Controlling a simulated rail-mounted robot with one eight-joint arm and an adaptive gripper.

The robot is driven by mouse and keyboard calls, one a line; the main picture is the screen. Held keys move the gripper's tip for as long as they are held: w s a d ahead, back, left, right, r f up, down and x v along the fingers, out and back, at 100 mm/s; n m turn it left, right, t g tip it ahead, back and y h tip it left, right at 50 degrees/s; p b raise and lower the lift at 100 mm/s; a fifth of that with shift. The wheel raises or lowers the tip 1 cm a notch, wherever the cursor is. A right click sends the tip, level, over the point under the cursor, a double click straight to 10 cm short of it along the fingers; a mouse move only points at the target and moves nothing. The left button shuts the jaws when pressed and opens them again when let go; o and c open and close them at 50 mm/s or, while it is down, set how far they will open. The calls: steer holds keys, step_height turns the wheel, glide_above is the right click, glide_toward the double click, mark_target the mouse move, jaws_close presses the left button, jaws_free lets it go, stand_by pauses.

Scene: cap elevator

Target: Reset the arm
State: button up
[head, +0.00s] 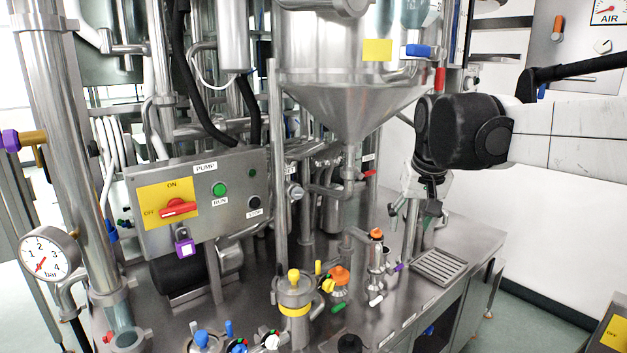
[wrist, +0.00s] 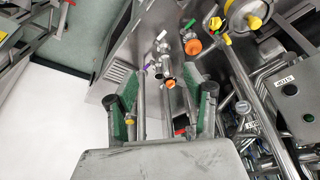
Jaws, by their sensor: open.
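My gripper (head: 416,208) hangs pointing down from my arm at the right of the head view, above the steel bench and near the drain grate. Its two fingers are spread apart with green inner pads, and nothing is held between them. In the wrist view the open fingers of my gripper (wrist: 158,100) frame a thin metal post and pipe fittings beyond them. Whether a finger touches the post cannot be told. My arm reaches in from the right edge of the head view.
A steel hopper (head: 345,90) stands left of my gripper. The bench carries an orange-capped fitting (head: 376,236), a yellow-topped vessel (head: 294,290) and a drain grate (head: 441,266). A pump control box (head: 225,180) is at the left. Open floor and white wall lie at the right.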

steer(key=s+f+t, duration=0.1)
steer(key=s+f, duration=0.6)
steer(key=s, duration=0.5)
steer(key=s+f+t+b, duration=0.1)
steer(key=s+f+t, duration=0.1)
steer(key=s+f, duration=0.5)
steer(key=s, duration=0.4)
steer(key=shift+s+n+b, duration=0.3)
steer(key=shift+s, duration=0.1)
